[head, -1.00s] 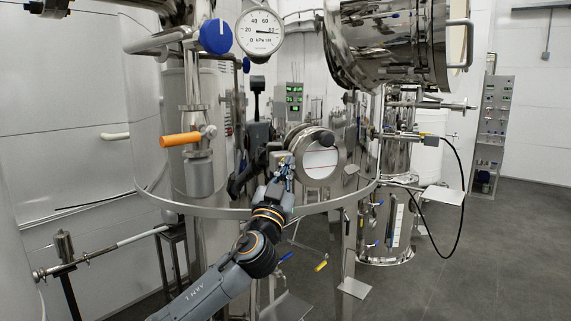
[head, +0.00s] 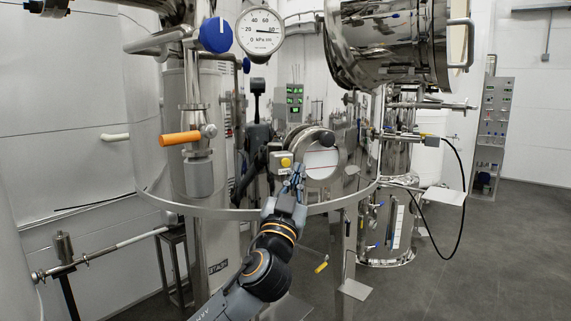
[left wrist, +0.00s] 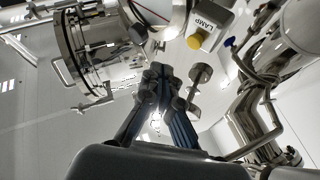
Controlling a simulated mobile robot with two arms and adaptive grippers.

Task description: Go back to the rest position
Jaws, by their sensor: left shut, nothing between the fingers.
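My left gripper (head: 293,178) points up in the middle of the head view, shut with nothing between its fingers. In the left wrist view its fingertips (left wrist: 159,76) are together. A small grey lamp box (head: 275,163) with a yellow button (head: 286,162) shows just behind and left of the fingertips in the head view. In the left wrist view the lamp box (left wrist: 212,22), marked LAMP, is above and right of the fingers, apart from them. My right gripper is in neither view.
A curved steel rail (head: 222,213) crosses at about the height of my left gripper. A round steel port (head: 322,160) is right behind it. A valve with an orange handle (head: 181,139) and a pressure gauge (head: 261,31) are up left. Grey floor (head: 500,255) is open at the right.

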